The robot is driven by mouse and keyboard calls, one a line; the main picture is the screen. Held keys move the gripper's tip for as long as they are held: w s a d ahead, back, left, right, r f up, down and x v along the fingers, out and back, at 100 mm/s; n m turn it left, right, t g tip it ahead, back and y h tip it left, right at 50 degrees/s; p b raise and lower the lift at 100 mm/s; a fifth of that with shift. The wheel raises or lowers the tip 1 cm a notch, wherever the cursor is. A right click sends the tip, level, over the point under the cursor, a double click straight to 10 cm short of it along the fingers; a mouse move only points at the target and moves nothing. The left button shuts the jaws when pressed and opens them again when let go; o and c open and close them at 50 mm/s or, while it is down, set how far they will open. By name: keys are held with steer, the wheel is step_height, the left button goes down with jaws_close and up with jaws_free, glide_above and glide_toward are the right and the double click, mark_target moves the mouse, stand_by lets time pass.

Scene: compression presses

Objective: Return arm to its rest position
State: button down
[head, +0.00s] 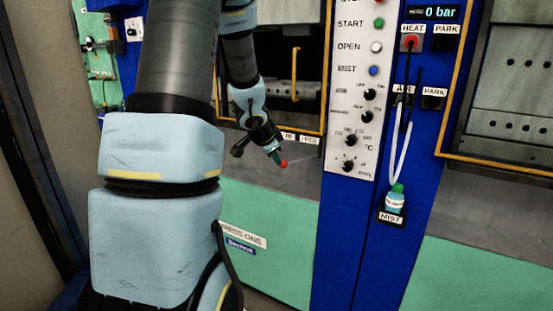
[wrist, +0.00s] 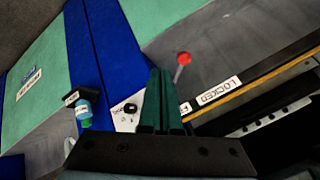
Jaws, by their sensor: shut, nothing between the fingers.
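My gripper (head: 276,157) is in front of the left press, just below its opening. In the wrist view its two green fingers (wrist: 161,74) lie side by side, shut and empty. A red ball knob on a thin lever (head: 284,164) shows right by the fingertips in the head view. In the wrist view the red knob (wrist: 184,58) stands clear, to the right of the fingertips and beyond them. My arm reaches down from the top of the head view, and its large links cover part of the press.
The press opening (head: 285,70) has a yellow handle (head: 295,72). A control panel (head: 355,90) with buttons and knobs stands to its right. A mist bottle (head: 396,200) hangs on the blue column. A LOCKED label (wrist: 219,90) lies near the lever. A second press is at the right.

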steer(key=s+a+n+g+y, duration=0.1)
steer(key=s+a+n+y, duration=0.2)
steer(key=s+a+n, duration=0.5)
steer(key=s+f+n+g, duration=0.2)
steer(key=s+n+g, duration=0.2)
steer(key=s, duration=1.1)
steer(key=shift+s+d+g, duration=0.35)
steer(key=shift+g, duration=0.05)
